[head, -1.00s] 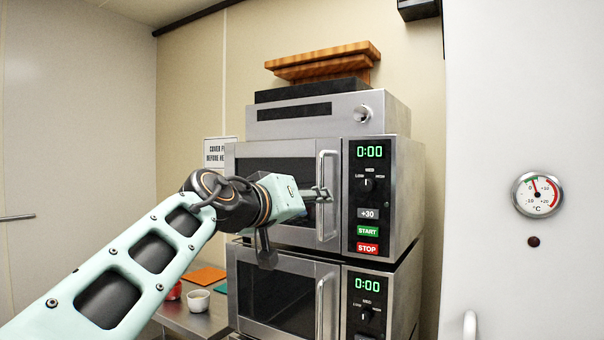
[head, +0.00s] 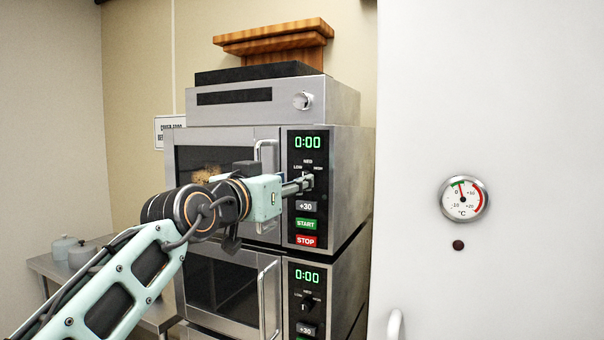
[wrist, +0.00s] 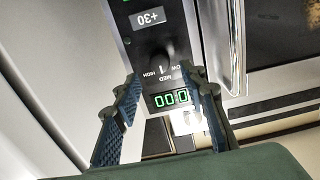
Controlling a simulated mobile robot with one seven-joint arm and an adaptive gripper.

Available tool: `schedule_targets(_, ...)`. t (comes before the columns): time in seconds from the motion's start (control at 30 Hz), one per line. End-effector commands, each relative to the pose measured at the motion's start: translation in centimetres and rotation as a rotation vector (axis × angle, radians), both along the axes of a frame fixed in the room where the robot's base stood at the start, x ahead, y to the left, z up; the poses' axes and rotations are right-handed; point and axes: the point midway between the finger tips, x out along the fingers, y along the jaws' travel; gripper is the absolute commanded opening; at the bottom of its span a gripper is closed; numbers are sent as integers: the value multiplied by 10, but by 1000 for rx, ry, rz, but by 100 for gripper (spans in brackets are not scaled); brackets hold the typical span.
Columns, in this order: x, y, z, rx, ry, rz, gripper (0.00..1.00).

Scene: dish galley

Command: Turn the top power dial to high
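The top microwave's power dial (wrist: 156,54) is a black knob between LOW, MED and HIGH labels. In the upside-down wrist view, its white pointer mark lies near MED, between LOW and HIGH. My gripper (wrist: 158,74) is open, with its two blue-padded fingers spread on either side of the dial's area. I cannot tell whether either finger touches the knob. In the head view my gripper (head: 306,183) is at the top control panel (head: 322,210) and largely hides the dial. The top display reads 0:00.
Below the dial are the +30 button (head: 306,206), green START (head: 306,224) and red STOP (head: 306,240). The vertical door handle (head: 266,152) stands close to my gripper. A second microwave (head: 222,285) sits underneath. A white wall with a thermometer (head: 465,199) is at right.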

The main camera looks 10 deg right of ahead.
Motion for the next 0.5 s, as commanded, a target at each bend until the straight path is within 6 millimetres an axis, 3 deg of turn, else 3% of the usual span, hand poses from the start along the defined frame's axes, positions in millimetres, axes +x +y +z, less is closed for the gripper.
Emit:
schedule_targets(0.2, 30, -23, 2, 1, 1, -2, 39)
schedule_targets(0.5, 44, -31, 0, 0, 0, 2, 39)
